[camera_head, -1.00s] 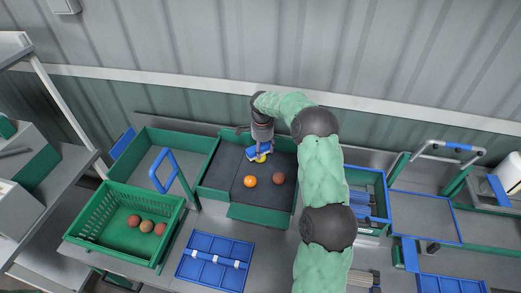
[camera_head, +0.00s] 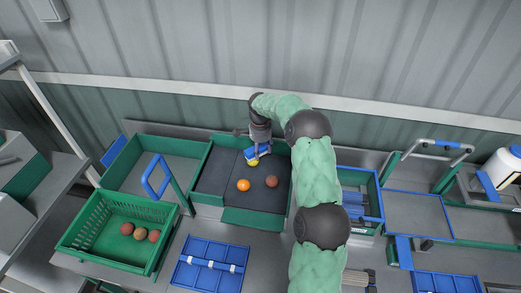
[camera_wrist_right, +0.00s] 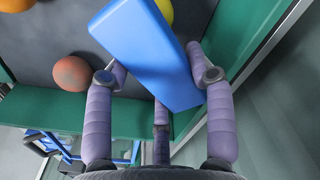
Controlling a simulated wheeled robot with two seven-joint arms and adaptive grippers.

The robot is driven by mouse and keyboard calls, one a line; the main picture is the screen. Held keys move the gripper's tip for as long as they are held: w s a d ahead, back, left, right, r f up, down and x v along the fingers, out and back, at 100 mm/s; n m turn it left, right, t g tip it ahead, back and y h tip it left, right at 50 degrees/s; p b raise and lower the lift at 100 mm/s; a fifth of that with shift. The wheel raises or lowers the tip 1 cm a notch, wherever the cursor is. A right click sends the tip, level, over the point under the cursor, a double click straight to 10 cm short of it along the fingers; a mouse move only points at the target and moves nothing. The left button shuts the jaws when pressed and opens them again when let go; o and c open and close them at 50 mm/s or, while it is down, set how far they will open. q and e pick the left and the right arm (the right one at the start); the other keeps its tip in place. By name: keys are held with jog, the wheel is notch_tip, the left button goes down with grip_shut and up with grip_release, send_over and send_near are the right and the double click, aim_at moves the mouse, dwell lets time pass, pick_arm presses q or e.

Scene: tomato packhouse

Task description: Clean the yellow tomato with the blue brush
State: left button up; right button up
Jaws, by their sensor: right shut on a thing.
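The yellow tomato (camera_head: 252,162) lies on the dark floor of a green-walled tray (camera_head: 258,219), partly hidden under the blue brush (camera_head: 259,151). My right gripper (camera_head: 258,146) is shut on the brush over the tomato. In the right wrist view the brush (camera_wrist_right: 150,50) is a blue block between the purple fingers, and a sliver of the yellow tomato (camera_wrist_right: 165,9) shows past its far end. I cannot tell whether brush and tomato touch. My left gripper is not in view.
An orange tomato (camera_head: 243,185) and a brownish-red tomato (camera_head: 271,182) lie near the yellow one. A green crate (camera_head: 115,250) with several tomatoes stands at left. A blue compartment tray (camera_head: 209,262) lies in front. A blue-rimmed box (camera_head: 376,180) stands right of my arm.

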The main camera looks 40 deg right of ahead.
jog(key=shift+r+p, duration=1.7)
jog(key=shift+r, duration=1.35)
jog(key=shift+f, duration=0.1)
